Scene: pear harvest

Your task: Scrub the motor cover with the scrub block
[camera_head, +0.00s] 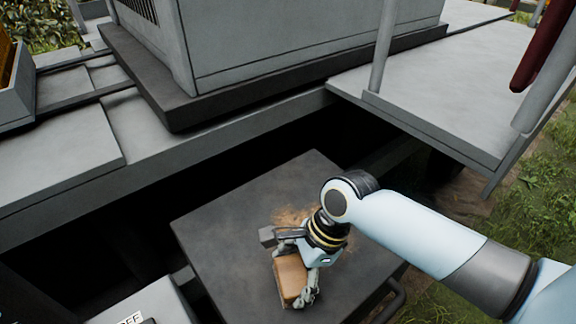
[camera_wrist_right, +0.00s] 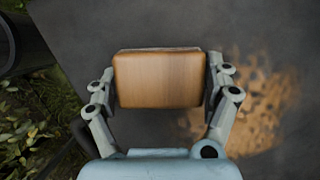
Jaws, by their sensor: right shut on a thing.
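The scrub block (camera_head: 290,277) is a tan wooden block with a pale edge. My right gripper (camera_head: 296,272) is shut on it, with a finger at each side. In the right wrist view the block (camera_wrist_right: 158,79) sits between the fingertips (camera_wrist_right: 160,84), over the dark surface. The motor cover (camera_head: 233,213) is a dark grey flat-topped box. A brown stain (camera_wrist_right: 262,105) marks its top to the right of the block in the wrist view, and partly shows behind the gripper in the head view. I cannot tell whether the block touches the cover. My left gripper is not in view.
A grey housing (camera_head: 290,45) on a dark plinth stands behind the cover. Grey decks (camera_head: 470,85) lie at the upper right and left, with a dark gap before the cover. A post (camera_head: 383,45) rises at the right deck. Grass (camera_head: 530,215) lies at right.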

